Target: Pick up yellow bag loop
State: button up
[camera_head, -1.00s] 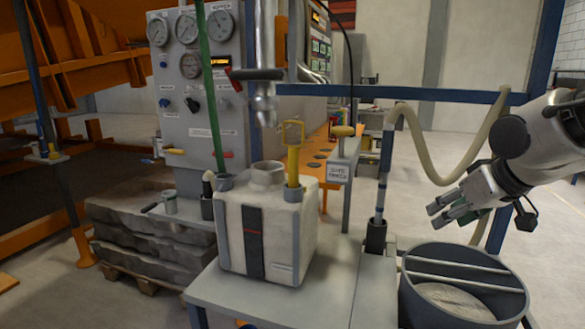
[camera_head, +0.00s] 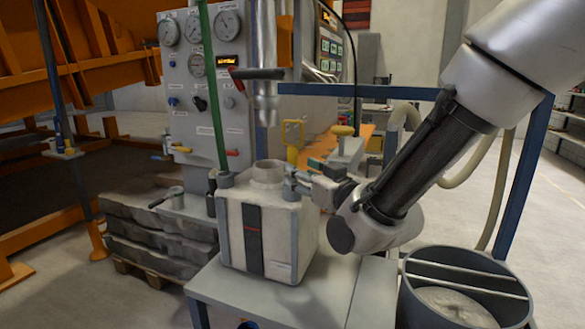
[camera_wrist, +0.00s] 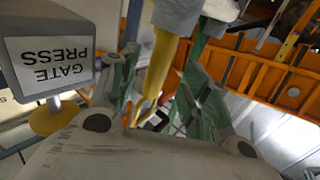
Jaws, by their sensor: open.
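The yellow bag loop (camera_head: 293,134) stands upright at the back right corner of the white bag block, its lower part now partly hidden by my gripper. My gripper (camera_head: 291,182) is at the block's upper right edge, just below the loop in the picture. In the wrist view, which is upside down, the yellow loop and its stem (camera_wrist: 158,66) show between my two open green-padded fingers (camera_wrist: 163,92). I see no finger closed on it, and cannot tell how deep it sits between them.
The sign marked GATE PRESS (camera_wrist: 50,58) is close beside my fingers in the wrist view, with a yellow knob (camera_head: 342,130) by it. A metal pipe (camera_head: 264,70) hangs above the block. A round grey bin (camera_head: 410,300) stands at front right.

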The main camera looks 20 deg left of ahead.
jog(key=x, duration=0.5)
jog(key=shift+f, duration=0.2)
jog(key=shift+c, duration=0.3)
grip_shut()
jog(key=shift+r, duration=0.1)
notch_tip(320, 180, up, 28)
